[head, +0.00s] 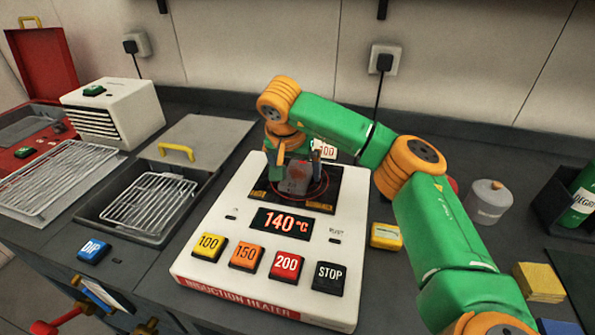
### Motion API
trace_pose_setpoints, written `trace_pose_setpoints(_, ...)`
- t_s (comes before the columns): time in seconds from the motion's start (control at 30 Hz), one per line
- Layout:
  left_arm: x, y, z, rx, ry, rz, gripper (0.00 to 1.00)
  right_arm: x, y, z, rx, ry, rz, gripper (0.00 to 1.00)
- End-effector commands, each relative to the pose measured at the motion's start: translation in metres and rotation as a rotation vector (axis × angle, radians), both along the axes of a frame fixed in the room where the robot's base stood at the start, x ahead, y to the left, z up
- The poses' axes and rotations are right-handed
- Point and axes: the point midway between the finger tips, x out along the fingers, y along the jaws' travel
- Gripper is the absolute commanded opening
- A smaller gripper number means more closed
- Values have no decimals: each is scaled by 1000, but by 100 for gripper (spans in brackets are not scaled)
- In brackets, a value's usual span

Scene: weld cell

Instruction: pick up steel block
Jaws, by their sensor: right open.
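The steel block (296,181) is a grey block with a reddish tint on its face. It sits on the dark plate of the white induction heater (215,215), inside a red glowing ring. The heater display reads 140 °C. My right gripper (298,160) reaches down from above, at the block's upper part. Its fingers are open, one towards each side of the block; I cannot tell whether either touches it. The gripper's body partly hides the plate's back edge. My left gripper does not show.
A dip tank (90,212) with a wire basket (149,201) stands left of the heater, beside a wire rack (65,178) and a white vented box (115,108). Right are a yellow block (385,236), a grey canister (489,201) and yellow pads (540,282). My right arm crosses the right side.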

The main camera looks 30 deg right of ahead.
Motion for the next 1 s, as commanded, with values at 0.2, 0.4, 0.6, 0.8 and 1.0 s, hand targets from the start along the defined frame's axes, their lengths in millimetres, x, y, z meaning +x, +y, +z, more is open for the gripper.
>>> trace_pose_setpoints(0.2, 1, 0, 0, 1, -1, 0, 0, 2, -2, -8, 1, -1, 0, 100)
trace_pose_setpoints(0.4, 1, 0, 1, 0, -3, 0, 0, 2, -2, -8, 1, -1, 0, 62)
trace_pose_setpoints(0.6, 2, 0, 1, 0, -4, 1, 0, 2, -2, -7, 1, -1, -1, 8)
trace_pose_setpoints(0.8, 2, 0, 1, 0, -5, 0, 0, 2, -2, -6, 0, -4, 0, 0)
trace_pose_setpoints(1.0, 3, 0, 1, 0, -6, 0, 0, 2, -2, -5, 1, -4, -1, 0)
